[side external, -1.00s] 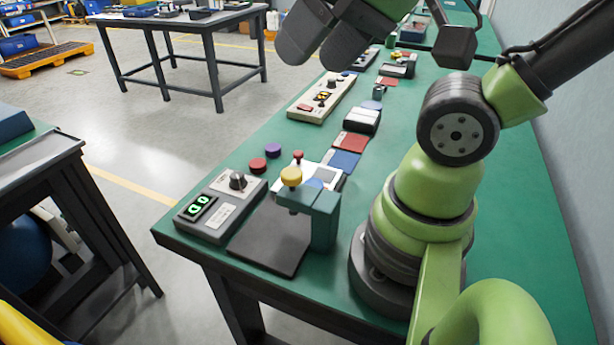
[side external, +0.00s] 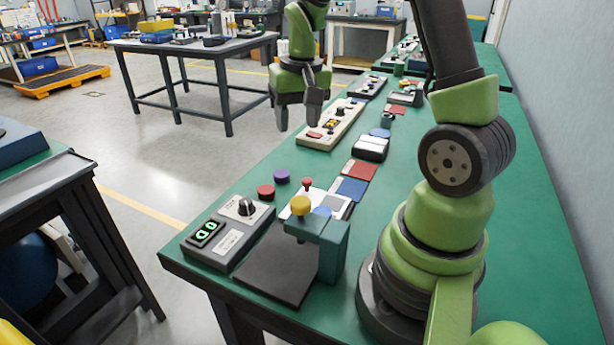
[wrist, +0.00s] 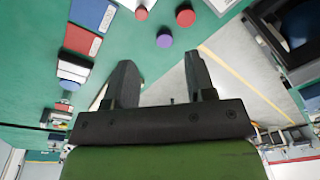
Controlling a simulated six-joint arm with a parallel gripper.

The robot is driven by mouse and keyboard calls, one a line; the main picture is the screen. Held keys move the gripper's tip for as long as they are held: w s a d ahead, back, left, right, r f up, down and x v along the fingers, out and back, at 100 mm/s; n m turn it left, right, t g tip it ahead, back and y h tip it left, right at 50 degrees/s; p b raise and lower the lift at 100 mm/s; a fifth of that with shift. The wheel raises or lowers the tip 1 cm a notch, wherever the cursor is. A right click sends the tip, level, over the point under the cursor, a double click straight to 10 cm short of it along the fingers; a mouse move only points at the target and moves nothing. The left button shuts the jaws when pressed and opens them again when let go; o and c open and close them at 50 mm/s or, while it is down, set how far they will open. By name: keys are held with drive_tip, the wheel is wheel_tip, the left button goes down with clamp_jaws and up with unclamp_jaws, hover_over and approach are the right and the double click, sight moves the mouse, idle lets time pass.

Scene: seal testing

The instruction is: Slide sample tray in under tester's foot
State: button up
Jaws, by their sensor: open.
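The tester has a dark base plate (side external: 275,270) and a teal arm (side external: 333,255) topped by a yellow knob (side external: 300,205). Its foot is mostly hidden under the arm. The white sample tray (side external: 342,207), with a red knob (side external: 307,184) and a blue patch, lies just behind the tester, partly hidden by it. A tray corner and the red knob (wrist: 141,12) show at the wrist view's top edge. My gripper (side external: 298,118) points down, open and empty, beyond the tray near the table's left edge. Its spread fingers (wrist: 160,78) also show in the wrist view.
A control box (side external: 228,237) with a green display stands left of the plate. Red (side external: 266,192) and purple (side external: 282,177) buttons sit left of the tray. Blue (side external: 352,189) and red (side external: 360,170) pads and a long panel (side external: 333,125) lie behind.

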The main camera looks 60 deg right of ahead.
drive_tip(key=g, duration=0.1)
approach(307, 180)
drive_tip(key=shift+m, duration=0.3)
wheel_tip(307, 180, down, 9)
drive_tip(key=shift+w+d, duration=0.1)
